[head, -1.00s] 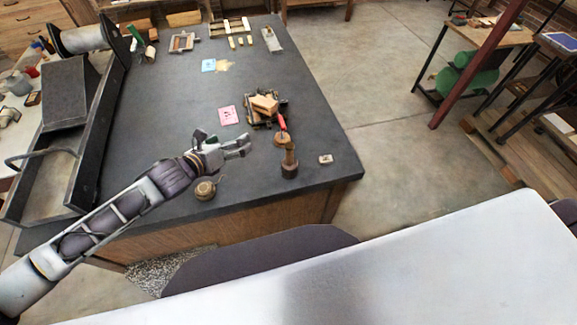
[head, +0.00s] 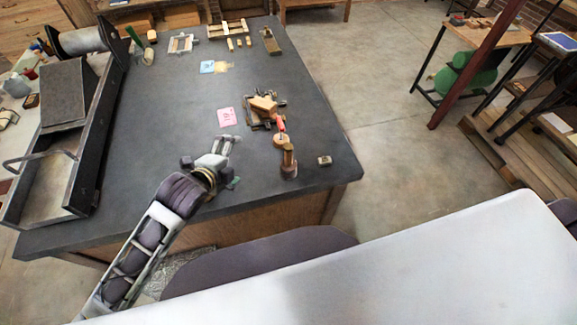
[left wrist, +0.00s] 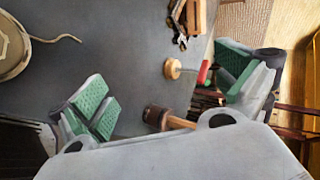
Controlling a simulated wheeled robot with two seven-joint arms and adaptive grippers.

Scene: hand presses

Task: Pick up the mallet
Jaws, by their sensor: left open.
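The mallet (head: 289,160) has a dark round head and a wooden handle and is near the right front of the dark table (head: 160,110). In the left wrist view the mallet (left wrist: 158,117) shows its dark head between the finger pads, and part of its handle is hidden by my gripper body. My left gripper (head: 232,161) is open and empty, over the table to the left of the mallet and apart from it in the head view. Its green finger pads (left wrist: 168,92) are spread wide in the wrist view. My right gripper is not in view.
A red-handled tool with a wooden knob (head: 281,138) is just behind the mallet. Wooden blocks (head: 264,104) lie on a small press behind it. A round brass-coloured object with a cord (left wrist: 12,48) lies left of the gripper. A small pale block (head: 324,160) is right of the mallet.

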